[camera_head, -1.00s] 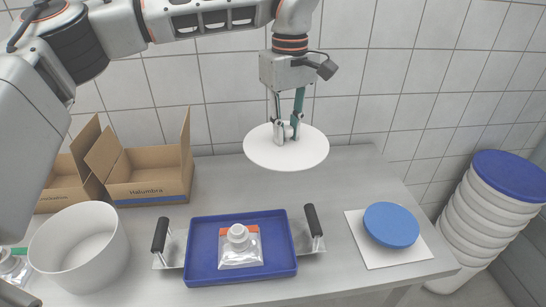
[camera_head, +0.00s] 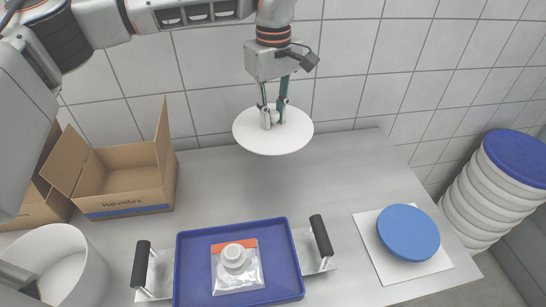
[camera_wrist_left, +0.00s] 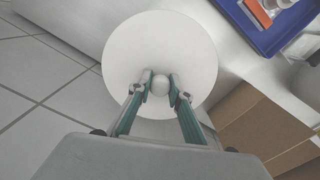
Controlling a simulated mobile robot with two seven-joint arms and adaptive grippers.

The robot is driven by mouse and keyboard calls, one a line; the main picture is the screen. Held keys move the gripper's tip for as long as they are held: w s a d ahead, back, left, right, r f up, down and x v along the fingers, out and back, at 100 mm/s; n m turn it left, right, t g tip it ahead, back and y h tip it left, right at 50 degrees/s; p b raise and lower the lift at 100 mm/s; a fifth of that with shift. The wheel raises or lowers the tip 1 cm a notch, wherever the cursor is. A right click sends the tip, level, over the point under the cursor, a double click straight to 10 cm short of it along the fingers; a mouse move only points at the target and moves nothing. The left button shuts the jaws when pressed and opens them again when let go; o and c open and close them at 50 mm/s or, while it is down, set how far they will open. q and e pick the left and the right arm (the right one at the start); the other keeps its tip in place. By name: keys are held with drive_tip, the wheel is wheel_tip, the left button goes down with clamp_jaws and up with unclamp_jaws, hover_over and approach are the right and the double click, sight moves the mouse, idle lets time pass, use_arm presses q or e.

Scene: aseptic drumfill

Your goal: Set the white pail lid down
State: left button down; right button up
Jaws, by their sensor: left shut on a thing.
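The white pail lid (camera_head: 272,139) is a flat round disc with a knob at its centre. My left gripper (camera_head: 273,116) is shut on the knob and holds the lid roughly level at the back of the steel table, near the tiled wall. In the left wrist view the lid (camera_wrist_left: 190,45) lies under the fingers (camera_wrist_left: 160,88), which close on the knob from both sides. I cannot tell how far the lid is above the table. The white pail (camera_head: 62,265) stands at the front left, partly cut off by the frame. My right gripper is not in view.
A blue tray (camera_head: 187,270) with a pouch (camera_head: 239,270) sits on a black-handled carrier at the front. A blue lid (camera_head: 408,232) lies on a white sheet (camera_head: 371,243) to the right. Open cartons (camera_head: 125,185) stand at left, stacked pails (camera_head: 480,200) at right. The table's back middle (camera_head: 225,185) is clear.

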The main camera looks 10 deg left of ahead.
use_arm(q)
wheel_tip(320, 180, down, 13)
drive_tip(key=shift+w+f, duration=0.1)
drive_tip(key=shift+f, duration=0.05)
idle(0.4)
drive_tip(key=shift+f, duration=0.15)
drive_tip(key=c, duration=1.8)
unclamp_jaws()
drive_tip(key=shift+c, duration=0.2)
wheel_tip(320, 180, up, 12)
drive_tip(key=shift+r, duration=0.15)
